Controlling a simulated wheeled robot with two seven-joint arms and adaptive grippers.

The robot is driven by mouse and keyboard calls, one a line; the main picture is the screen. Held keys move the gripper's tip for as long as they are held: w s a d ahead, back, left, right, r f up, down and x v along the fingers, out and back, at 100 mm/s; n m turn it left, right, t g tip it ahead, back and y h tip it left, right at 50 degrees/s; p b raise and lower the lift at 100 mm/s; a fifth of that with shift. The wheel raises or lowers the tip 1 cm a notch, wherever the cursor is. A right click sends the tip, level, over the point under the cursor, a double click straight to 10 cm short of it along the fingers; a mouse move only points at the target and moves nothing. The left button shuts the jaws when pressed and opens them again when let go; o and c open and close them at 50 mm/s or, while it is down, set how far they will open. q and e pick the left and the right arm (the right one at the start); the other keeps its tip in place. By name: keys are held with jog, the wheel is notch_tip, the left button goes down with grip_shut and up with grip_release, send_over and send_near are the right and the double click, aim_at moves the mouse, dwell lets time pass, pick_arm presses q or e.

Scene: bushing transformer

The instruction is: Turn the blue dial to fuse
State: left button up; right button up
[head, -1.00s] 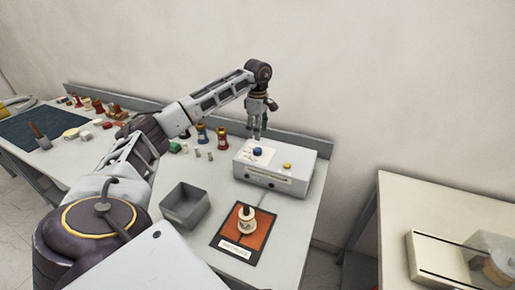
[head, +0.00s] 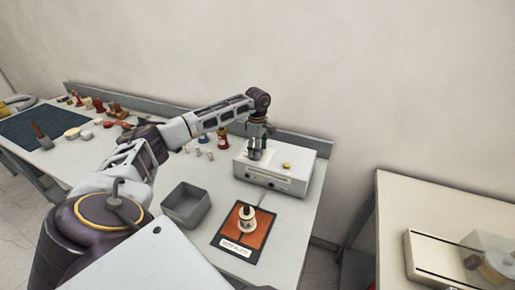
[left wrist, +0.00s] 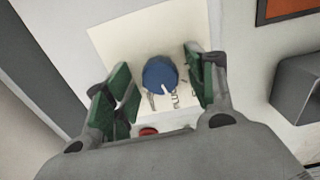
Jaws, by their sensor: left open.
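The blue dial (left wrist: 160,74) sits on a pale label plate (left wrist: 120,45) on top of the white box (head: 270,177). It has a white pointer mark, and lettering shows beside it, partly hidden. My left gripper (left wrist: 157,90) is open, with its green-padded fingers on either side of the dial and gaps to it. In the head view my left gripper (head: 255,153) is down over the box top and hides the dial. I cannot tell whether the fingers touch the plate. My right gripper is not in view.
A yellow knob (head: 287,166) stands on the box, right of my left gripper. A red button (left wrist: 148,131) lies near the left fingers. In front are a grey open bin (head: 186,204) and an orange pad (head: 243,233) with a white-and-brown part. A wall is behind.

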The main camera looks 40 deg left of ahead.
pick_arm(q)
jog(key=c, duration=1.1)
jog(key=shift+o, duration=0.2)
jog(key=shift+n, duration=0.5)
jog(key=n, duration=0.3)
jog(key=shift+n, duration=1.8)
jog(key=o, duration=1.1)
jog(key=shift+c, duration=0.2)
